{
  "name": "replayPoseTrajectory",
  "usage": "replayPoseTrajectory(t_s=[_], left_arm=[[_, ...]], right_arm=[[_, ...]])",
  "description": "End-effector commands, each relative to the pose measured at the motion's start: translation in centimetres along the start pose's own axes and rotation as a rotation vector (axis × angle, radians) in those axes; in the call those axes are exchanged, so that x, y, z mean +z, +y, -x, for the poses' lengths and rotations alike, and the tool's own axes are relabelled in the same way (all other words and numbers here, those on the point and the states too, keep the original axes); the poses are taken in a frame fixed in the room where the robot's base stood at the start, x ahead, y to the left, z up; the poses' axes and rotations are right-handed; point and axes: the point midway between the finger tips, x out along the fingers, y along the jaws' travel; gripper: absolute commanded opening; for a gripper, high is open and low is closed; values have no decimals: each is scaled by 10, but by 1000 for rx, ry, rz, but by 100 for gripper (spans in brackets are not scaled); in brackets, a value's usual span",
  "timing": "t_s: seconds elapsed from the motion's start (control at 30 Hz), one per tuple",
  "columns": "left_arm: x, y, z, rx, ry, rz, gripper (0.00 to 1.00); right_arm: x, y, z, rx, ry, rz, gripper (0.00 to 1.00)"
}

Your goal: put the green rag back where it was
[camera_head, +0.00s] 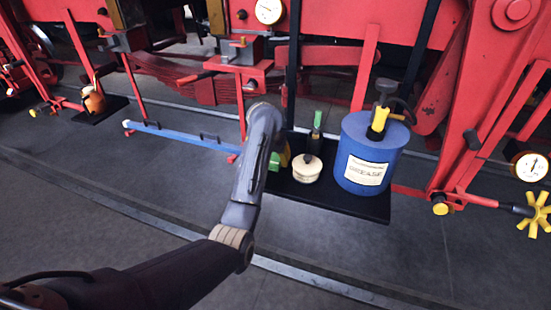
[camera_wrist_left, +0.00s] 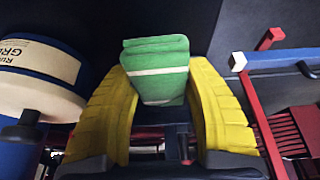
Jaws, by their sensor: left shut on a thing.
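The green rag (camera_wrist_left: 157,62), folded with a white stripe, is between the yellow fingers of my left gripper (camera_wrist_left: 160,78) in the left wrist view. The fingers are shut on it from both sides. In the head view my left gripper (camera_head: 283,155) is mostly hidden behind my own forearm, and only a sliver of the green rag (camera_head: 274,162) shows. It is at the left end of the black shelf (camera_head: 345,203), just left of a round cream tin. I cannot tell whether the rag touches the shelf. My right gripper is not in view.
A cream tin (camera_head: 307,170) with a green-topped tool (camera_head: 316,134) behind it and a blue grease drum (camera_head: 370,150) stand on the shelf. A blue bar (camera_head: 180,136) extends left. An orange oil can (camera_head: 94,102) stands far left. Red machine frames surround the shelf; the floor in front is clear.

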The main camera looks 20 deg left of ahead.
Motion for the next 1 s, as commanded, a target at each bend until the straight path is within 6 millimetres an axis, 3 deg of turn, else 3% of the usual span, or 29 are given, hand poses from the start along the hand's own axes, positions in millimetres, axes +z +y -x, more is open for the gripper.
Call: replayPoseTrajectory(t_s=[0.23,0.27,0.43,0.77,1.0], left_arm=[[1,0,-2,1,0,0,22],[1,0,-2,1,0,0,55],[1,0,-2,0,0,0,73],[0,1,3,1,0,0,73],[-1,2,31,3,4,2,73]], right_arm=[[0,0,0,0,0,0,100],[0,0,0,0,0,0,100],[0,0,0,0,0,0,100],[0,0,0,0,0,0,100],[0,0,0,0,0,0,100]])
